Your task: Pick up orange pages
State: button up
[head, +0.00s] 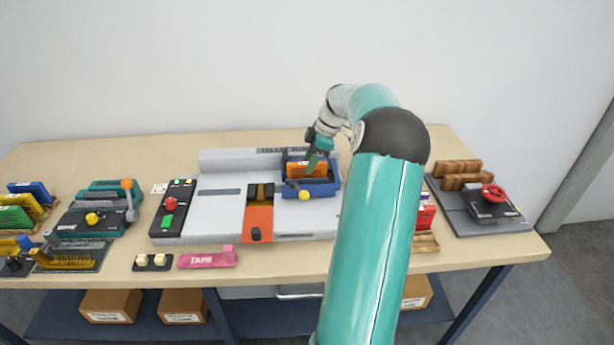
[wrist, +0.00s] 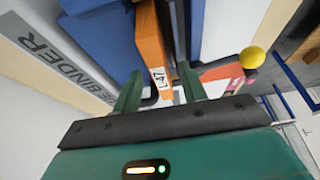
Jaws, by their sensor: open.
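The orange pages (head: 306,168) stand in a blue holder (head: 318,188) on the right part of the grey binder machine (head: 220,207). In the wrist view the orange pages (wrist: 153,55) are a narrow upright block with a white number label, with blue walls (wrist: 103,43) of the holder beside them. My gripper (head: 316,160) is at the pages in the head view. In the wrist view its two green fingers (wrist: 160,88) are apart, with the lower labelled end of the pages showing between them. Whether either finger touches the pages I cannot tell.
A yellow ball knob (wrist: 252,57) sticks out beside the holder. A red-and-green button panel (head: 170,212) and an orange unit (head: 258,220) are to the left. A red handwheel device (head: 487,203) stands at the right. Bare tabletop shows at the front.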

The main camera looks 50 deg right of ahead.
jog(key=shift+w+a+f, duration=0.15)
jog(key=shift+f, duration=0.3)
jog(key=shift+f, duration=0.2)
dwell(0.4)
grip_shut()
